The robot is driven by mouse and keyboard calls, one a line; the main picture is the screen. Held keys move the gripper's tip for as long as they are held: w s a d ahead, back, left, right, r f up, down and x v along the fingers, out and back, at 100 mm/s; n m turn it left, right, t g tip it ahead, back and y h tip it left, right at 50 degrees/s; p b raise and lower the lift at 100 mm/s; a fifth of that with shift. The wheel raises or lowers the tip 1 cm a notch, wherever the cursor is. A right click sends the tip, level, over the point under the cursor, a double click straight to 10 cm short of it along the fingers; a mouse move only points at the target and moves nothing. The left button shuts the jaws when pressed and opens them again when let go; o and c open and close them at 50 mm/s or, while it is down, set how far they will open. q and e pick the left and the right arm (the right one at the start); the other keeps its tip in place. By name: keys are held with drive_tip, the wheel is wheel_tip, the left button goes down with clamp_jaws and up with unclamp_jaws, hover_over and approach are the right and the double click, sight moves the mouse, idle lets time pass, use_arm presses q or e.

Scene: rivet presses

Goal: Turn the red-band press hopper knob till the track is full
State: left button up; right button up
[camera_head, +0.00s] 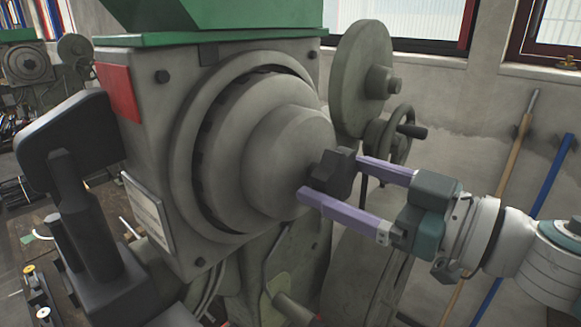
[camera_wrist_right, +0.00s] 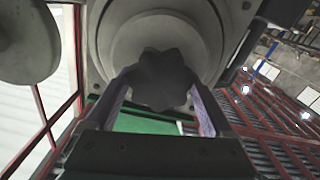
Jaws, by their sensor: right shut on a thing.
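The press (camera_head: 150,110) fills the middle of the head view, with a red band (camera_head: 119,92) at its upper left corner and a green hopper (camera_head: 230,18) on top. A dark lobed knob (camera_head: 332,172) sticks out from the round stepped housing (camera_head: 262,150). My right gripper (camera_head: 330,176) comes in from the right, its two purple fingers on either side of the knob and shut on it. In the right wrist view the knob (camera_wrist_right: 158,80) sits between the fingers (camera_wrist_right: 158,98). My left gripper is not in view. I cannot make out the track's fill.
A flywheel (camera_head: 362,80) and a small handwheel (camera_head: 392,138) stand just behind the knob. A black panel and post (camera_head: 75,190) are at the left. A broom handle (camera_head: 505,180) and a blue pole (camera_head: 545,190) lean on the wall at right.

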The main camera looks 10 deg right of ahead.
drive_tip(key=n, duration=0.5)
drive_tip(key=shift+n+b, duration=0.3)
drive_tip(key=shift+b, duration=0.1)
drive_tip(key=n+b, duration=0.2)
drive_tip(key=n, duration=0.4)
drive_tip(key=shift+f, duration=0.1)
drive_tip(key=n+b, duration=0.2)
drive_tip(key=n, duration=0.4)
drive_tip(key=shift+n, duration=0.4)
drive_tip(key=n+b, duration=0.1)
drive_tip(key=n, duration=0.2)
drive_tip(key=shift+b, duration=0.4)
drive_tip(key=shift+n+b, duration=0.4)
drive_tip(key=shift+n, duration=1.1)
drive_tip(key=o, duration=1.1)
